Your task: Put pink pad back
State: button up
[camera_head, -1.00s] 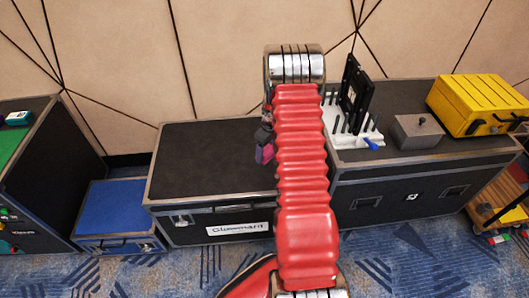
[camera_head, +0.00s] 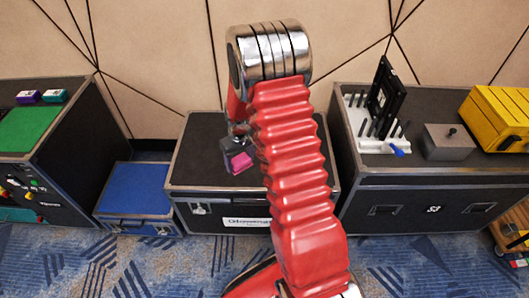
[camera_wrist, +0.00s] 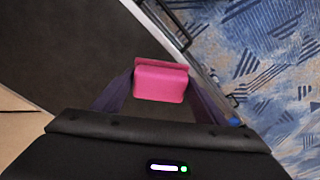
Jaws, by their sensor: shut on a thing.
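The pink pad (camera_head: 241,162) is a small pink block. My gripper (camera_head: 236,150) is shut on it and holds it over the black case in the middle. In the wrist view the pink pad (camera_wrist: 161,82) sits between the two dark fingers, one on each side of it. In the head view a purple pad (camera_head: 29,97) and a teal pad (camera_head: 55,96) lie side by side on the left black case, behind its green surface. My red arm hides part of the middle case.
The middle black case (camera_head: 200,145) has a bare top. A low blue case (camera_head: 135,190) stands left of it. The left case has a green surface (camera_head: 28,130). The right case carries a white rack (camera_head: 365,125) with black pegs, a grey block (camera_head: 449,143) and a yellow case (camera_head: 500,118).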

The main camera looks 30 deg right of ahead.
jog(key=s+a+r+m, duration=0.1)
jog(key=s+a+r, duration=0.1)
jog(key=a, duration=1.1)
jog(key=shift+s+a, duration=0.15)
jog(key=shift+s, duration=0.7)
jog(key=shift+s+r, duration=0.1)
jog(key=shift+s, duration=0.05)
